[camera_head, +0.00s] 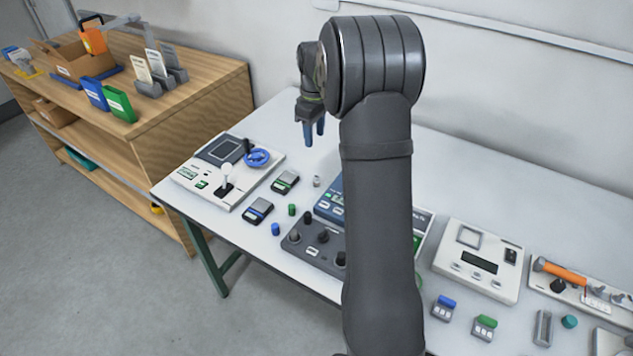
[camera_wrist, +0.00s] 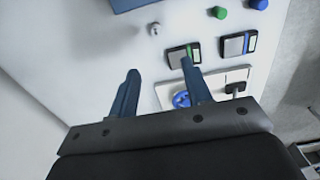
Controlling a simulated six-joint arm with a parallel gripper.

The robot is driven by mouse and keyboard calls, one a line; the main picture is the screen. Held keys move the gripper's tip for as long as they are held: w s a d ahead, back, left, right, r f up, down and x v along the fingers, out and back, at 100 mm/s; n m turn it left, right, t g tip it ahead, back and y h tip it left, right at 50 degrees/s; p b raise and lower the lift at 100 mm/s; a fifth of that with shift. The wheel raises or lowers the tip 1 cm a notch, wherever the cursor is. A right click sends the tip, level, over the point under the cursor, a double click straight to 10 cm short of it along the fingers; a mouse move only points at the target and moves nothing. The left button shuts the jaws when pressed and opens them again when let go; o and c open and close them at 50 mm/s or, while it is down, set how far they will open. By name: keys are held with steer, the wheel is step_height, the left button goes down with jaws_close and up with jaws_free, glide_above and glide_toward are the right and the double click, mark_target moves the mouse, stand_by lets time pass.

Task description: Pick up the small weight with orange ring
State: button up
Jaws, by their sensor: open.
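A small grey weight (camera_head: 316,181) stands on the white table, left of the blue device. It also shows in the wrist view (camera_wrist: 155,28), near the top. It is too small for me to tell whether it has an orange ring, and I make out no orange ring elsewhere. My gripper (camera_head: 314,136) is above the table, behind the grey weight and pointing down. In the wrist view my gripper (camera_wrist: 160,72) has its two blue fingers apart with nothing between them. The grey weight is apart from the fingers, beyond their tips.
A green weight (camera_head: 291,209) and a blue weight (camera_head: 275,229) stand near two small scales (camera_head: 285,181) (camera_head: 258,210). A panel with a joystick (camera_head: 228,172) is at left. A dark box with black knobs (camera_head: 307,253) stands in front. My arm hides part of the blue device (camera_head: 328,203).

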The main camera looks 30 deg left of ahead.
glide_above(317, 177)
steer(key=f, duration=1.2)
steer(key=shift+s+a+f, duration=0.1)
steer(key=shift+s+a, duration=0.1)
steer(key=shift+a, duration=0.05)
steer(key=shift+w+d+f, duration=0.15)
steer(key=shift+f, duration=1.2)
steer(key=shift+w+d+f, duration=0.1)
steer(key=shift+f, duration=1.25)
jaws_close()
